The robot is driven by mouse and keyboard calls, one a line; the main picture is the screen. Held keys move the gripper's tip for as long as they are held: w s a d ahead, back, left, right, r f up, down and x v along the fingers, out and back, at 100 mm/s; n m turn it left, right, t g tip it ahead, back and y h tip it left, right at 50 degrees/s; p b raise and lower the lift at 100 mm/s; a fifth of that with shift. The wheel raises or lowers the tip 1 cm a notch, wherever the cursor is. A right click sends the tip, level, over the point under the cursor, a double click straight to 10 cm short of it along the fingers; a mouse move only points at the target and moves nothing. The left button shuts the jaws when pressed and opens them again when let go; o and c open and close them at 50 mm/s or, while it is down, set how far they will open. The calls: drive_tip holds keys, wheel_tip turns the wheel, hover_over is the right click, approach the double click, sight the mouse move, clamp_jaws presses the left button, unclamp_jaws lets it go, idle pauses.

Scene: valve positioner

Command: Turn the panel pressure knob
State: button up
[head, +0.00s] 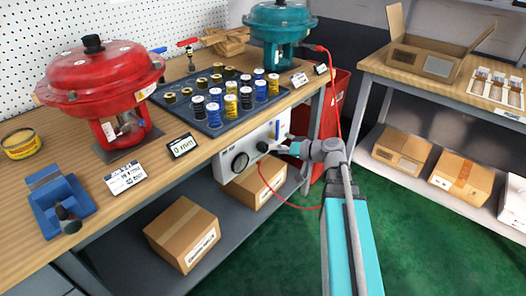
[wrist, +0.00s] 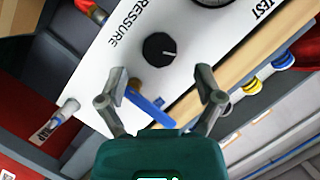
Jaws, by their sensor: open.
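The panel pressure knob (wrist: 160,49) is round and black with a pale pointer line, on a white panel (wrist: 105,55) beside the printed word "PRESSURE". In the head view the knob (head: 262,146) sits low on the panel (head: 229,158) at the bench front. My gripper (wrist: 161,78) is open and empty. In the wrist view its two fingertips stand apart, with the knob ahead, roughly centred between them. I see no contact with the knob. In the head view my gripper (head: 285,149) is close to the panel, just right of the knob; its fingertips are hard to make out.
A blue lever (wrist: 150,107) lies close by, partly between my fingers in the wrist view. A gauge (head: 240,161) is left of the knob. A red hose (head: 272,188) hangs below. A cardboard box (head: 254,183) stands on the shelf under the panel.

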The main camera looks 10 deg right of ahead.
sight(266, 149)
drive_tip(key=shift+b+x, duration=0.55)
drive_tip(key=shift+x, duration=1.95)
drive_tip(key=c, duration=1.2)
